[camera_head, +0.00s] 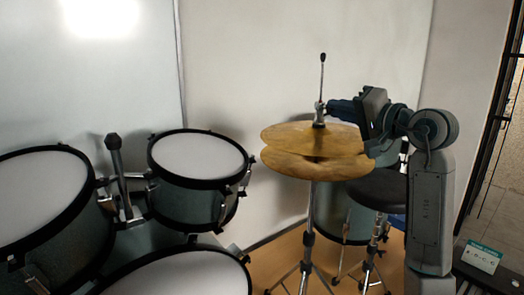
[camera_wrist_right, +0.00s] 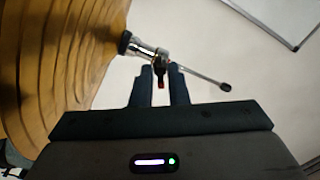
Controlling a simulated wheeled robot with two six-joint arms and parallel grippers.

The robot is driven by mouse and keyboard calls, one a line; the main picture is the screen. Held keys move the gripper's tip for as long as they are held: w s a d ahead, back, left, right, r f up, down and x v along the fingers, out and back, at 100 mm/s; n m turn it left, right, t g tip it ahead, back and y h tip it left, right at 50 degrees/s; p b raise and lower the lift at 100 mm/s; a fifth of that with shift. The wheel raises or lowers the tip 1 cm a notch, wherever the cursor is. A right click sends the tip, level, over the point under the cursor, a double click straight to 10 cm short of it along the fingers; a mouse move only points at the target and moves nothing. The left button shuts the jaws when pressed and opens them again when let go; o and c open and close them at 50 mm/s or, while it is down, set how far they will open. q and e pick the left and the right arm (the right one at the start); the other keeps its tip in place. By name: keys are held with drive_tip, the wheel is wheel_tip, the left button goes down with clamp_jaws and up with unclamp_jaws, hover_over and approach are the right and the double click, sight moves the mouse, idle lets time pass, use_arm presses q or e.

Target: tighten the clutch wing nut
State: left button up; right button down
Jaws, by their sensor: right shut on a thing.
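The hi-hat clutch (camera_head: 319,113) is a small metal piece on the upright rod (camera_head: 322,75) above two brass cymbals (camera_head: 316,136). In the right wrist view the clutch (camera_wrist_right: 146,49) is silver with a dark collar against the top cymbal (camera_wrist_right: 75,50). The small dark wing nut (camera_wrist_right: 159,73) sticks out of its side, with an orange-red bit at its end. My right gripper (camera_head: 330,107) reaches in from the right; its fingertips (camera_wrist_right: 161,72) are shut on the wing nut, one on each side. In the head view the wing nut is too small to make out. My left gripper is not in view.
Drums stand at left and centre, including a tom (camera_head: 200,165) and a snare-like drum (camera_head: 180,275). A microphone-like post (camera_head: 118,165) rises between drums. A black stool (camera_head: 382,190) stands below my right arm. A pale wall is behind the cymbals; a small sign (camera_head: 482,257) is at lower right.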

drive_tip(key=m+p, duration=0.1)
drive_tip(key=m, duration=0.3)
drive_tip(key=shift+m, duration=0.4)
drive_tip(key=c, duration=1.4)
unclamp_jaws()
drive_tip(key=shift+c, duration=0.2)
drive_tip(key=shift+s+d+f+b, duration=0.1)
drive_tip(key=shift+s+d+b, duration=0.35)
drive_tip(key=shift+s, duration=0.15)
drive_tip(key=shift+b+v, duration=0.65)
drive_tip(key=shift+v, duration=1.65)
